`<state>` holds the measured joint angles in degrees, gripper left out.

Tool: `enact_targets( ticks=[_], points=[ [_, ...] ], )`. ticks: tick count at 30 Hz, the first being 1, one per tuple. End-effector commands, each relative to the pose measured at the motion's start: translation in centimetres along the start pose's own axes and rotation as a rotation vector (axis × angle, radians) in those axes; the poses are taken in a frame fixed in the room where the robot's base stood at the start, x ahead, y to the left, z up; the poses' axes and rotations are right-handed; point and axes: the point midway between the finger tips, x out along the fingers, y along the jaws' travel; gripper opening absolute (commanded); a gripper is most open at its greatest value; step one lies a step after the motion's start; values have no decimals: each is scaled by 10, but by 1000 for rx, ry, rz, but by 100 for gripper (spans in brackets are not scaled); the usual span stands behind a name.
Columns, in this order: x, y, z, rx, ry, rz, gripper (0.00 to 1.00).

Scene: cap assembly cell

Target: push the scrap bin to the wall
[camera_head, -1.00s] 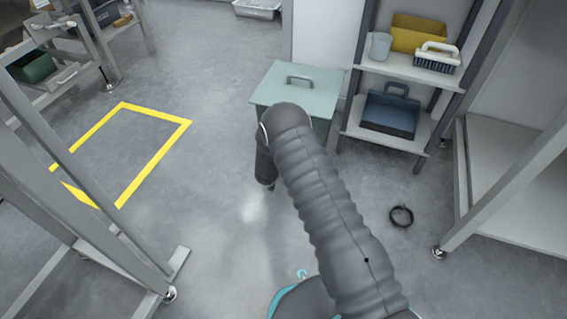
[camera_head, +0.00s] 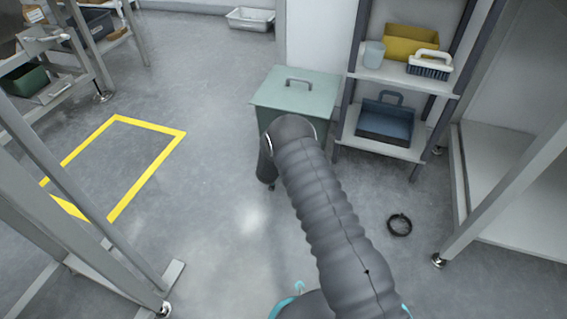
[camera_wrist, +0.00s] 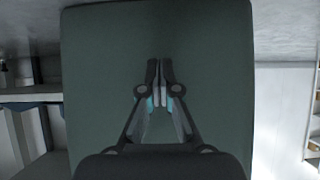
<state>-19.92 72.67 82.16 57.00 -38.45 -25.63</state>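The scrap bin is a green box (camera_head: 290,115) with a pale lid and a grey handle, standing on the floor ahead, beside the shelf rack. Its flat dark-green side fills the middle of the wrist view (camera_wrist: 105,70). In that view my gripper (camera_wrist: 159,63) has its fingers together in front of this side, with nothing visible held. Whether the tips touch the bin I cannot tell. In the head view my arm hides the gripper and the bin's lower front. A white wall (camera_head: 312,35) stands behind the bin.
A shelf rack (camera_head: 385,143) with bins and a brush stands close to the bin's right. A black ring (camera_head: 399,224) lies on the floor at right. A yellow floor outline (camera_head: 150,175) is at left, with open floor around it. A white tray (camera_head: 250,19) lies at the back.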

Motion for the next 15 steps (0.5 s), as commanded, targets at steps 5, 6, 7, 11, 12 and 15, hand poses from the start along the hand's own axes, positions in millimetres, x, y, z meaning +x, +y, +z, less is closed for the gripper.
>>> enact_targets(
  ticks=[5, 6, 7, 11, 12, 15],
  points=[
    [0, 0, -1, 1, 2, 0, 0],
    [0, 0, -1, 1, 2, 0, 0],
    [0, 0, -1, 1, 2, 0, 0],
    [5, 0, -4, 3, 3, 1, 0],
    [7, 0, -6, 3, 3, 1, 0],
    [12, 0, -8, 2, 2, 1, 0]
  ],
)
